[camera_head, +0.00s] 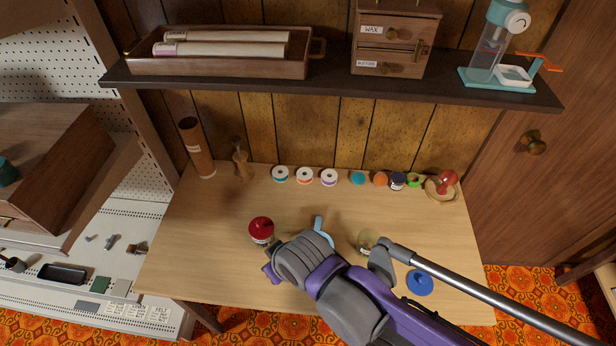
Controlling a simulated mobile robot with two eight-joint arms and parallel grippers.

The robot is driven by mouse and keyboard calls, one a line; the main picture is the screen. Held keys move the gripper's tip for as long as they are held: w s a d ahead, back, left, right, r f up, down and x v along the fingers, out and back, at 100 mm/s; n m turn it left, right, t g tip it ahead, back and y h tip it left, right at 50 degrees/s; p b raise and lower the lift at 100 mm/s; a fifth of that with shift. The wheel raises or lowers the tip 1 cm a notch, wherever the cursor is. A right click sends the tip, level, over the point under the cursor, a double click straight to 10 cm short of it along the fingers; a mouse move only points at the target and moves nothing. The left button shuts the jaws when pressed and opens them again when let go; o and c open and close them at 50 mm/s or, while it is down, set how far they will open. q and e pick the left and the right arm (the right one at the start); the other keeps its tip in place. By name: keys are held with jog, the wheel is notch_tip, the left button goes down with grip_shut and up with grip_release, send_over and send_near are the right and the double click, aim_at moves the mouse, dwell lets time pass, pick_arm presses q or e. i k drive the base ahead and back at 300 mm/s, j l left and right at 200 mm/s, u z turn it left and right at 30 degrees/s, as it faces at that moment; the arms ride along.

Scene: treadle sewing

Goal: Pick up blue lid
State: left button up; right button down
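The blue lid (420,284), a round disc with a raised centre, lies at the right front of the wooden table, just below the metal tube in view. A purple and grey arm of mine comes in from the lower right and reaches across the front of the table, left of the lid. Its far end is beside a red-topped can, apart from the lid. I cannot make out its fingertips or whether its gripper is open. My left gripper is not in view.
The red-topped can (261,230) stands left of the arm. Behind the arm are a light blue handle (319,226) and a pale yellow round item (368,238). Spools (304,175) line the table's back edge; a red-knobbed item (446,180) stands back right. A dark shelf (330,88) hangs above.

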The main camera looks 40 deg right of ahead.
aim_at(421, 284)
jog(key=k+z, duration=0.2)
jog(key=z, duration=1.95)
